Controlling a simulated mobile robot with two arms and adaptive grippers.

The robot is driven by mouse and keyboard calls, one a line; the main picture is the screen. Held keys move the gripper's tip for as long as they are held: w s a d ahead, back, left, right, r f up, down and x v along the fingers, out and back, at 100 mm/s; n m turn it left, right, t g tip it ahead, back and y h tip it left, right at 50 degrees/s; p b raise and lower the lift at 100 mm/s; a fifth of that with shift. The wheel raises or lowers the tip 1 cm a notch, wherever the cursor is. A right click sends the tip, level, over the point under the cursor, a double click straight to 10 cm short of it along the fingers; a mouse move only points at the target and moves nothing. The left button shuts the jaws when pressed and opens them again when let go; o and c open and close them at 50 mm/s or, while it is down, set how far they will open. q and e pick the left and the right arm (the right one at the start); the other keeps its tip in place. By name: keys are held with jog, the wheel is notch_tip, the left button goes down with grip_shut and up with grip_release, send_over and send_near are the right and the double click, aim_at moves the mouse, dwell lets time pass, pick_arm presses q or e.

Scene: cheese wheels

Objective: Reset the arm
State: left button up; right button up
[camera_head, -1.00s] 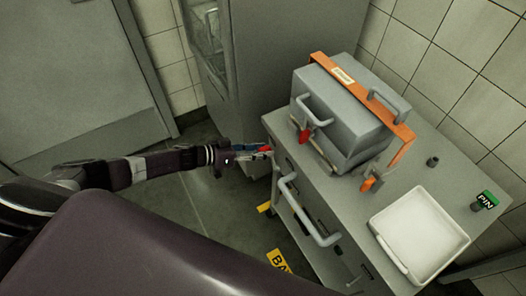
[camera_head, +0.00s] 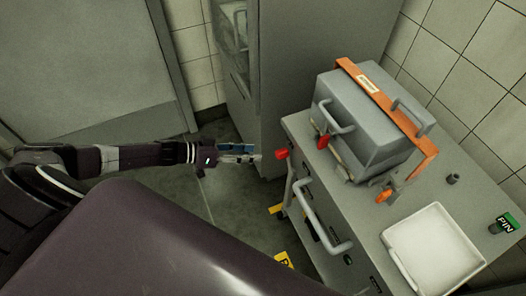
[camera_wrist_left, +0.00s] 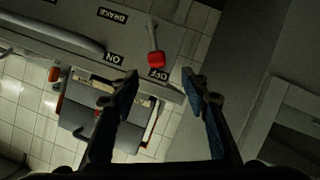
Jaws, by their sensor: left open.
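My left gripper (camera_head: 250,154) is low beside the cart's left side, pointing right. In the wrist view its two fingers (camera_wrist_left: 160,80) are spread with nothing between them. A lever with a red knob (camera_head: 282,153) stands on the cart's side, just right of the fingertips with a small gap. BRAKE and ON labels are also on that panel. My right gripper is not in view.
The grey cart (camera_head: 441,184) carries a grey lidded box (camera_head: 365,120) with an orange strap (camera_head: 387,104) and a white tray (camera_head: 433,246). A bar handle (camera_head: 318,220) sticks out of its side. A tall grey cabinet (camera_head: 290,60) stands behind. Floor left of the cart is open.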

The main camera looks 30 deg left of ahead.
pick_arm(q)
jog(key=shift+s+a+r, duration=0.25)
jog(key=shift+s+a, duration=0.1)
jog(key=shift+a, duration=0.1)
notch_tip(320, 180, down, 16)
jog(key=s+a+n+t+y, duration=0.1)
jog(key=a+y, duration=0.1)
jog(key=y, duration=0.3)
jog(key=s+f+n+g+y, duration=0.1)
jog(key=s+f+g+y, duration=0.15)
jog(key=s+f, duration=0.65)
jog(key=s+d+f+g, duration=0.2)
jog(key=s+d+f, duration=0.1)
jog(key=s, duration=0.7)
jog(key=s+d+f+g+y, duration=0.1)
jog(key=s+d+f+g, duration=0.1)
jog(key=s+f, duration=0.4)
jog(key=s+d+f+g+y, duration=0.1)
jog(key=s+d+f+g, duration=0.2)
jog(key=s, duration=1.2)
notch_tip(320, 180, down, 2)
jog(key=shift+s+d+f, duration=0.15)
jog(key=shift+d+f, duration=0.05)
jog(key=shift+d, duration=0.3)
